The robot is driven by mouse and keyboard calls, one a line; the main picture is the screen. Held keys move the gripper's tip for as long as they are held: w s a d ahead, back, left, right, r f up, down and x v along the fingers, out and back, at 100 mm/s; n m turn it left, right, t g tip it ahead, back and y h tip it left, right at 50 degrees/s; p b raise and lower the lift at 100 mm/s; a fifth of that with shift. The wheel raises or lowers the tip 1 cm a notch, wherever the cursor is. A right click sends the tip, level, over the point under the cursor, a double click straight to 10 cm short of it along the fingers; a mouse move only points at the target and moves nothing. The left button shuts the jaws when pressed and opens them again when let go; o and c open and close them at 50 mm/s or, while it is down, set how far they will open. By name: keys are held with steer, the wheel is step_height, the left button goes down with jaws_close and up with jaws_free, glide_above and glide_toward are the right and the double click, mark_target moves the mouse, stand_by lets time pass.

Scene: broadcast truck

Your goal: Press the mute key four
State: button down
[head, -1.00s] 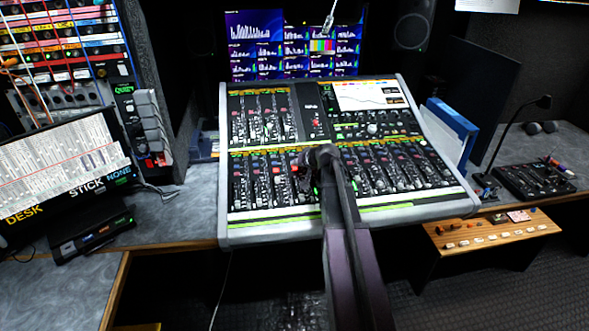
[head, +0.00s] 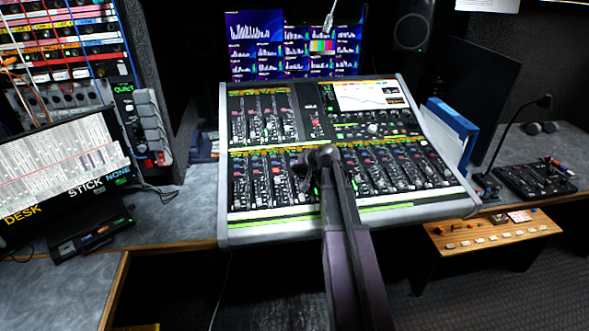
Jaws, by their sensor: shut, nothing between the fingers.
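The mixing console (head: 350,209) stands on the desk in the middle of the head view, with rows of faders, knobs and small lit keys. A wooden panel (head: 492,250) at the lower right carries a row of small pale keys and a few red parts along its top. I cannot read any key label, so I cannot tell which key is mute key four. My gripper (head: 303,178) is shut and empty over the middle of the console's lower fader bank. My arm hides part of that bank. Whether the fingertips touch the console cannot be seen.
Screens (head: 295,45) and a speaker (head: 413,28) stand behind the console. A blue-edged folder (head: 452,125), a dark monitor (head: 478,95) and a gooseneck microphone (head: 515,125) stand at the right. A patch rack and tilted display (head: 65,155) fill the left.

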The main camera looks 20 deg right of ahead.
mark_target(296, 174)
steer(key=shift+r, duration=0.1)
steer(key=shift+s+a+r+p, duration=0.1)
steer(key=shift+r+p, duration=0.7)
steer(key=shift+p, duration=0.1)
steer(key=shift+r, duration=0.1)
steer(key=shift+s+a+r+p, duration=0.1)
steer(key=shift+s+r+p, duration=0.1)
steer(key=shift+r+p, duration=1.3)
steer(key=shift+s+r+p, duration=0.2)
steer(key=shift+r+p, duration=1.2)
steer(key=shift+p, duration=0.1)
steer(key=shift+a+f, duration=0.1)
